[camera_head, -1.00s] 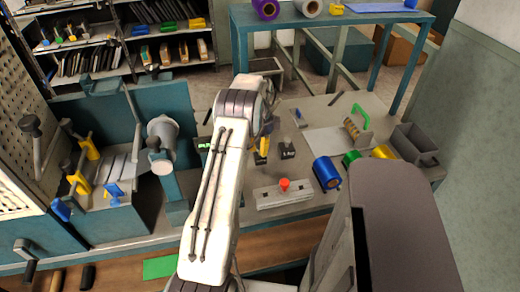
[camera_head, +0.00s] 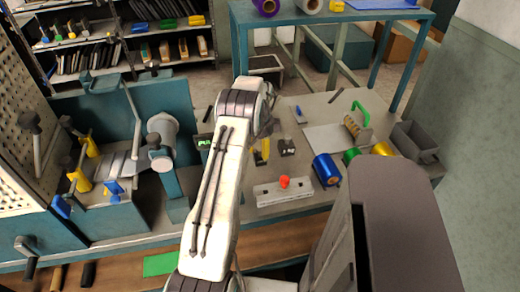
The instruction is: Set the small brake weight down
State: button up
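A small dark block with a pale label, which looks like a brake weight (camera_head: 287,147), sits on the grey bench top just right of my arm's end. A yellow piece (camera_head: 262,151) stands beside it to the left, partly behind my arm. My gripper (camera_head: 268,128) is mostly hidden behind my white arm. Only a dark part shows at the arm's far end, above and left of the block. I cannot see its fingertips, whether they are open or shut, or whether they touch anything.
A pale bar with a red knob (camera_head: 284,182) lies in front of the block. Blue (camera_head: 326,170), green and gold rolls and a grey bin (camera_head: 415,142) stand to the right. A machine with a grey cylinder (camera_head: 163,133) stands left.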

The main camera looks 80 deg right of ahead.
aim_at(260, 149)
jog(key=shift+r, duration=0.1)
notch_tip(260, 149, up, 12)
dwell(0.7)
dwell(0.8)
